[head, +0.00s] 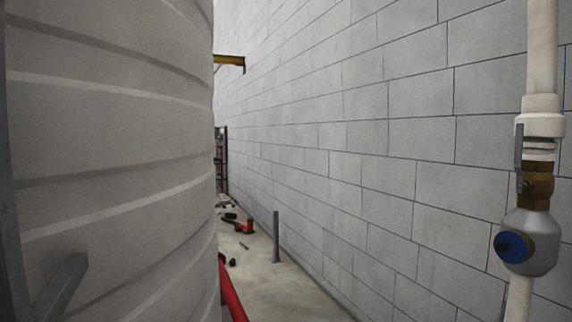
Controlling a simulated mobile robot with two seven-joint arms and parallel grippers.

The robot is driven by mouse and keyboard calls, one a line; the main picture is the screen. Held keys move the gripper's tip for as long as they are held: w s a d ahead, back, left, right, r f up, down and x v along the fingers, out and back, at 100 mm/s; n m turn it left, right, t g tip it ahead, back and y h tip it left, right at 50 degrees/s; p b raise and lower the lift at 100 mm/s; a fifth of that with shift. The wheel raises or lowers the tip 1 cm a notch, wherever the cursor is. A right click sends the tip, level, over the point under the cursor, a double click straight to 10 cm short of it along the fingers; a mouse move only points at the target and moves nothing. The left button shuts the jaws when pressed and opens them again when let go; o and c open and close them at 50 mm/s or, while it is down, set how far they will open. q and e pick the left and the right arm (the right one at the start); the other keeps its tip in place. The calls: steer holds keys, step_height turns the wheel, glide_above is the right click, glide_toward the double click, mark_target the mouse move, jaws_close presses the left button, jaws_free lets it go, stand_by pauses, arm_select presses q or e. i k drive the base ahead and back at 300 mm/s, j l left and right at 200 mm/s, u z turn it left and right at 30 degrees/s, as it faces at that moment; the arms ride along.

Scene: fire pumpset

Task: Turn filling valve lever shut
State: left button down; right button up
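A brass valve (536,184) sits on a vertical white pipe at the right edge of the head view. Its grey lever (519,147) stands upright along the left side of the pipe, roughly in line with it. Just below is a grey rounded body (534,240) with a blue round face (513,247) pointing left. I cannot tell from here whether this is the filling valve. Neither of my grippers is in view.
A large ribbed grey tank (110,150) fills the left side. A block wall (400,130) runs along the right. Between them is a narrow concrete floor (262,288) with a short grey post (276,237), a red pipe (231,290) and small red and black objects (242,226).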

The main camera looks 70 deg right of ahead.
mark_target(520, 127)
steer(key=z, duration=3.5)
steer(key=i+j+z, duration=0.3)
steer(key=i, duration=0.2)
steer(key=i+j+z, duration=0.65)
steer(key=j+z, duration=0.15)
steer(key=j, duration=0.15)
steer(key=i+j+z, duration=0.2)
steer(key=j, duration=0.2)
steer(key=j+z, duration=0.2)
steer(key=j, duration=0.15)
steer(key=k+j+z, duration=0.25)
steer(key=j+z, duration=0.2)
steer(key=j, duration=0.2)
